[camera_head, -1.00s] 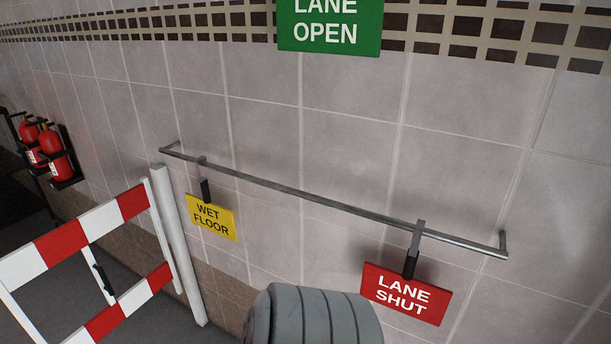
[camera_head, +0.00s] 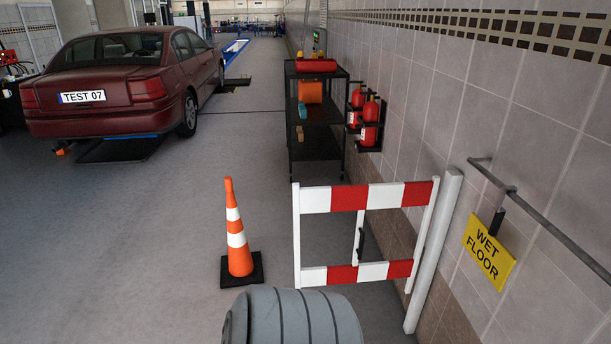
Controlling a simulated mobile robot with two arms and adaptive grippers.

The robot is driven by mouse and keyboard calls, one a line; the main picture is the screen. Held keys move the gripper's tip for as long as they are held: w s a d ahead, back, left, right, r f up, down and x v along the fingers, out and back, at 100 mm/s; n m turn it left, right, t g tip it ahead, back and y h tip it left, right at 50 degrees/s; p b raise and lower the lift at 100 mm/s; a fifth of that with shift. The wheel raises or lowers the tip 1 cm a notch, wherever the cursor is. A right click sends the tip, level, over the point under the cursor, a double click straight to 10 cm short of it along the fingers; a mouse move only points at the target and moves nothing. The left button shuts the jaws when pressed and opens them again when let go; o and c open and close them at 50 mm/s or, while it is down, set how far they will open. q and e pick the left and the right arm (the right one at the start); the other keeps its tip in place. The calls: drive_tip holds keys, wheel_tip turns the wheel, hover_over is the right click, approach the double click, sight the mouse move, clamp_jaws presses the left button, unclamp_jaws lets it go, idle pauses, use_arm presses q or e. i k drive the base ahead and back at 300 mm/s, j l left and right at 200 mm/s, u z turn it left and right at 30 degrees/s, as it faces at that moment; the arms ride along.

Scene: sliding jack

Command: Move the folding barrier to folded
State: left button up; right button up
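The folding barrier (camera_head: 366,196) has red and white striped rails between white uprights. It stands out from the right wall, beside a white post (camera_head: 432,250), and reaches left across the floor. A small black handle (camera_head: 361,243) sits on a thin white bar between the two rails. A grey ribbed rounded part, which seems to be mine, shows at the bottom middle. Neither of my grippers is in view.
An orange cone (camera_head: 237,240) stands just left of the barrier. Behind are a black shelf cart (camera_head: 316,122), fire extinguishers (camera_head: 370,122) and a dark red car (camera_head: 124,85). A yellow WET FLOOR sign (camera_head: 488,249) hangs from a wall rail (camera_head: 560,232). Floor left of the cone is clear.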

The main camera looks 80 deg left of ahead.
sight(360, 197)
drive_tip(key=u, duration=2.2)
